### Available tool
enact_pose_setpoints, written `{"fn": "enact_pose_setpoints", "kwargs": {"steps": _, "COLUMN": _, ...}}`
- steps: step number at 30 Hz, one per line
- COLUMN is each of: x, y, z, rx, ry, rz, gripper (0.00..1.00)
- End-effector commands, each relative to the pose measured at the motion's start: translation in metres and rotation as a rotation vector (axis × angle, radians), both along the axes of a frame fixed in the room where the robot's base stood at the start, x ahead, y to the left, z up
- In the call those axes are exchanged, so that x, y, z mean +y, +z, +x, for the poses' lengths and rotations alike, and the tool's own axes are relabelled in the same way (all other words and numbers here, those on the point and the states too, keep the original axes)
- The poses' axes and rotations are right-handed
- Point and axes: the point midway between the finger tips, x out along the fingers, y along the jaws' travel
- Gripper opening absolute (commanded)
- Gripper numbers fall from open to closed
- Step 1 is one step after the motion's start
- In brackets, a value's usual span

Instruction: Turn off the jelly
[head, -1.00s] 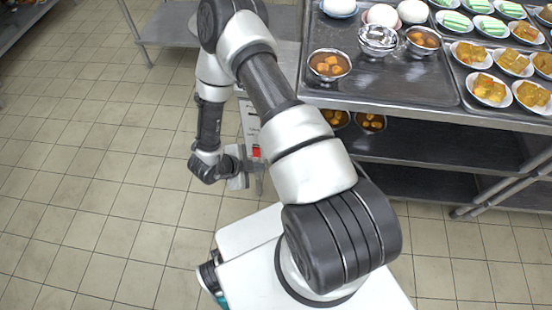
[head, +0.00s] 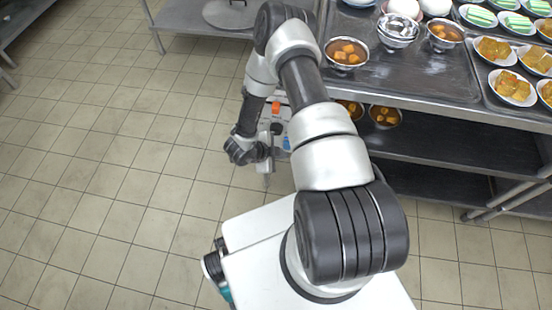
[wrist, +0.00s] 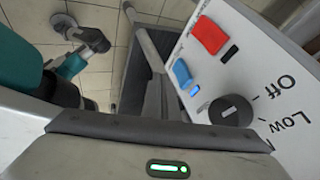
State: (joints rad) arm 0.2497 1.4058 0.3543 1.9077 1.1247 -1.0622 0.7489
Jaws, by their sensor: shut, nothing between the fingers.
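A white control panel (wrist: 240,60) fills the right of the wrist view. It carries a red switch (wrist: 208,35) with a dark indicator, a blue switch (wrist: 182,74) with a lit blue indicator, and a black knob (wrist: 231,110). "Off" and "Low" are printed around the knob. No "jelly" label is readable. In the head view the panel is partly hidden by my arm; its red switch (head: 276,108) and blue switch (head: 286,143) show. My gripper (head: 268,172) is shut and empty, pointing down just left of the panel. I cannot tell whether it touches anything.
A metal table (head: 430,85) at the right holds bowls and plates of food. Two bowls sit on its lower shelf, including one bowl (head: 385,116). Another metal shelf (head: 180,15) stands at the back. The tiled floor at the left is clear.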

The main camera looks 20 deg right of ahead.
Motion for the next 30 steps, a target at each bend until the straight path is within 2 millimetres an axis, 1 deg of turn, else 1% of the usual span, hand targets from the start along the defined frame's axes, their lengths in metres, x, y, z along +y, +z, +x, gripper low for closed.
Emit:
{"fn": "enact_pose_setpoints", "kwargs": {"steps": 1, "x": -0.005, "y": 0.002, "z": 0.008, "rx": -0.005, "ry": -0.004, "rz": 0.000, "gripper": 0.00}}
{"fn": "enact_pose_setpoints", "kwargs": {"steps": 3, "x": -0.009, "y": 0.003, "z": 0.014, "rx": -0.004, "ry": -0.002, "rz": 0.000, "gripper": 0.00}}
{"fn": "enact_pose_setpoints", "kwargs": {"steps": 7, "x": -0.013, "y": 0.004, "z": 0.020, "rx": -0.002, "ry": -0.001, "rz": 0.000, "gripper": 0.00}}
{"fn": "enact_pose_setpoints", "kwargs": {"steps": 18, "x": -0.014, "y": 0.006, "z": 0.023, "rx": -0.001, "ry": 0.000, "rz": 0.000, "gripper": 0.00}}
{"fn": "enact_pose_setpoints", "kwargs": {"steps": 21, "x": -0.019, "y": 0.010, "z": 0.031, "rx": -0.004, "ry": 0.002, "rz": -0.004, "gripper": 0.00}}
{"fn": "enact_pose_setpoints", "kwargs": {"steps": 23, "x": -0.018, "y": 0.007, "z": 0.028, "rx": -0.001, "ry": 0.001, "rz": -0.001, "gripper": 0.00}}
{"fn": "enact_pose_setpoints", "kwargs": {"steps": 30, "x": -0.018, "y": 0.009, "z": 0.029, "rx": -0.003, "ry": 0.001, "rz": -0.001, "gripper": 0.00}}
